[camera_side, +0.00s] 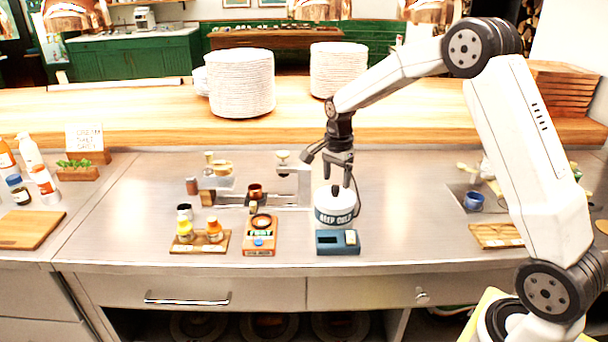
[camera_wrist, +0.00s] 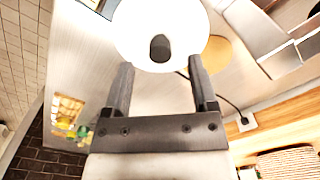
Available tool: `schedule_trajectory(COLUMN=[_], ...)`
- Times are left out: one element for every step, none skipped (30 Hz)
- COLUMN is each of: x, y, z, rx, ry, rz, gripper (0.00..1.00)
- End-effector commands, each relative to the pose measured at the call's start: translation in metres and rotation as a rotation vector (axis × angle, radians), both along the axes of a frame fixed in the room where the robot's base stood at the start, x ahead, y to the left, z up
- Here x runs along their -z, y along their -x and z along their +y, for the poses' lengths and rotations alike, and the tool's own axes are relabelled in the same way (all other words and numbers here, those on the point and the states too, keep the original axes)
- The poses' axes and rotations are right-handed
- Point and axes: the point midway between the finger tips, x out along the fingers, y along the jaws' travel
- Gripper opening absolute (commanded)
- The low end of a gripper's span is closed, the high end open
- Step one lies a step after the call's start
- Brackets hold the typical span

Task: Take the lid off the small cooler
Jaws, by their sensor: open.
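The small cooler (camera_side: 334,214) is a round white tub with a dark band of lettering, standing upright on the steel counter. Its white lid (camera_side: 322,193) has a dark knob on top and sits on the tub. In the wrist view the lid (camera_wrist: 135,30) fills the top middle, with its dark knob (camera_wrist: 160,48) near the centre. My gripper (camera_side: 346,184) is just above the lid, pointing down, at the knob's right in the side view. It is open and empty. In the wrist view its two fingers (camera_wrist: 159,72) are spread, with the knob beyond their tips and between their lines.
A blue-grey box (camera_side: 338,250) stands right in front of the cooler. An orange device (camera_side: 260,242) and a wooden tray of small bottles (camera_side: 188,246) are to the left. Plate stacks (camera_side: 240,84) stand on the shelf behind. The counter right of the cooler is clear.

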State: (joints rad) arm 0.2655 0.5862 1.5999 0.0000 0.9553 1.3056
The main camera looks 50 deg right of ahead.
Motion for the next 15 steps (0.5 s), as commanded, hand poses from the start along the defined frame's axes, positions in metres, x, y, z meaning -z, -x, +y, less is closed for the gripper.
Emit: schedule_trajectory(x=[0.008,0.011,0.016,0.019,0.022,0.026,0.028,0.030,0.032,0.032,0.033,0.033,0.033,0.033,0.033], y=[0.000,0.000,0.000,0.000,0.000,0.000,0.000,0.000,0.000,0.000,0.000,-0.001,-0.001,-0.001,-0.001], z=[0.001,0.001,0.001,0.001,0.001,0.001,0.001,0.001,0.001,0.000,0.000,0.000,0.000,0.000,0.000], rx=[0.000,0.000,0.000,0.000,0.000,0.000,0.000,0.000,0.000,0.000,0.000,0.000,0.000,0.000,0.000], ry=[-0.001,-0.001,-0.001,0.000,0.000,0.000,0.000,0.000,0.001,0.001,0.001,0.001,0.001,0.001,0.001], rz=[0.004,0.003,0.003,0.003,0.002,0.001,0.001,0.001,0.000,-0.001,-0.001,-0.002,-0.002,-0.002,-0.002], gripper=[0.75,0.75,0.75,0.75,0.75,0.75,0.75,0.75,0.75,0.75,0.75,0.75,0.75,0.75,0.75])
